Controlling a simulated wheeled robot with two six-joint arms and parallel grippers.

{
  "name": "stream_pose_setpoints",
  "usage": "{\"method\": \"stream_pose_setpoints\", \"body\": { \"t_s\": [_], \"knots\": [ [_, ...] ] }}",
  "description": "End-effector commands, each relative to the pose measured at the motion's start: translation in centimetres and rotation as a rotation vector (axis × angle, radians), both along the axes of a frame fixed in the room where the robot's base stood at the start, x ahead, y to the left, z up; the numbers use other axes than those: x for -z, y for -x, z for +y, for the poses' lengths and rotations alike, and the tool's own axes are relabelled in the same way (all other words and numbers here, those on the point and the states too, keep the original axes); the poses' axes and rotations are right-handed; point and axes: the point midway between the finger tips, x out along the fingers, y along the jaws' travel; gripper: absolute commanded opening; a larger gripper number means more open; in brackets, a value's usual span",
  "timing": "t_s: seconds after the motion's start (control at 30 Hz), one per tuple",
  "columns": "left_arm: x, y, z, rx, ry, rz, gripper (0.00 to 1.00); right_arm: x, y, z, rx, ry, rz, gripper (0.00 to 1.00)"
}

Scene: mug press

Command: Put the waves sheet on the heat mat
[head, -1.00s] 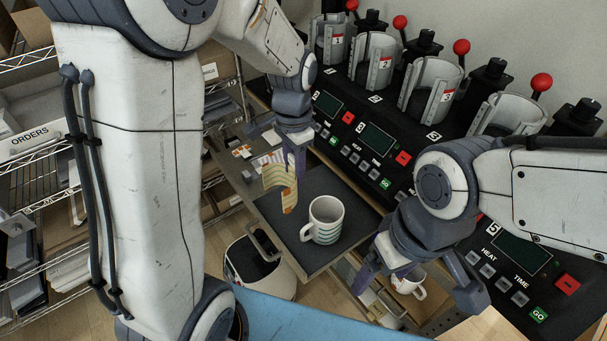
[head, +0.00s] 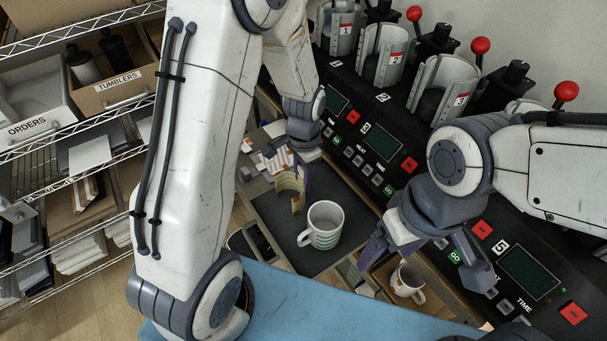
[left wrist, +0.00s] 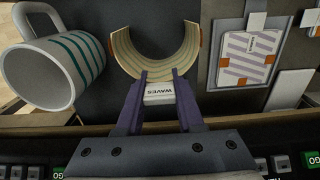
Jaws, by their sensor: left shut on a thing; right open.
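The waves sheet (head: 291,190) is a curled cream strip with wavy lines and orange ends. In the left wrist view the sheet (left wrist: 155,62) arches away from the fingers, with a white WAVES tag (left wrist: 165,93) between them. My left gripper (head: 301,167) is shut on it, over the back left part of the dark heat mat (head: 280,235). I cannot tell whether the sheet touches the mat. A white mug with teal stripes (head: 323,228) stands on the mat, right of the sheet. My right gripper (head: 428,262) is open and empty.
Another white mug (head: 406,282) sits low in an open drawer by my right gripper. Sheet stacks and cards (head: 272,158) lie behind the mat. The mug press row (head: 385,140) stands along the right. A shelf (head: 75,150) is at left.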

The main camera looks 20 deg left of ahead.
Motion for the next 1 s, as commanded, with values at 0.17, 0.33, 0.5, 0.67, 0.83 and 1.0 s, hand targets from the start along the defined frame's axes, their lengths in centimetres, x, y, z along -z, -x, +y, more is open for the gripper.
{"method": "stream_pose_setpoints", "body": {
  "t_s": [0.17, 0.33, 0.5, 0.67, 0.83, 1.0],
  "knots": [
    [0.3, -0.1, -0.1, 0.003, 0.000, -0.002, 0.00, -0.1, 0.0, 0.0, 0.000, 0.000, 0.000, 0.83],
    [0.5, -0.1, -0.1, 0.002, 0.000, -0.002, 0.00, 0.1, 0.0, 0.0, 0.000, 0.000, 0.000, 0.83],
    [0.6, -0.1, -0.1, 0.002, 0.000, -0.002, 0.66, 0.2, 0.0, 0.0, 0.000, 0.000, 0.000, 0.83],
    [0.6, -0.1, -0.1, 0.002, 0.000, -0.002, 0.66, 0.2, 0.0, 0.0, 0.000, 0.000, 0.000, 0.83],
    [0.4, -0.1, -0.1, 0.002, 0.000, -0.002, 0.66, 0.0, 0.0, 0.0, 0.000, 0.000, 0.000, 0.83],
    [-1.4, -0.3, -0.2, 0.002, 0.000, -0.009, 0.66, 0.3, 0.0, 0.0, 0.000, 0.000, 0.000, 0.83]
  ]
}}
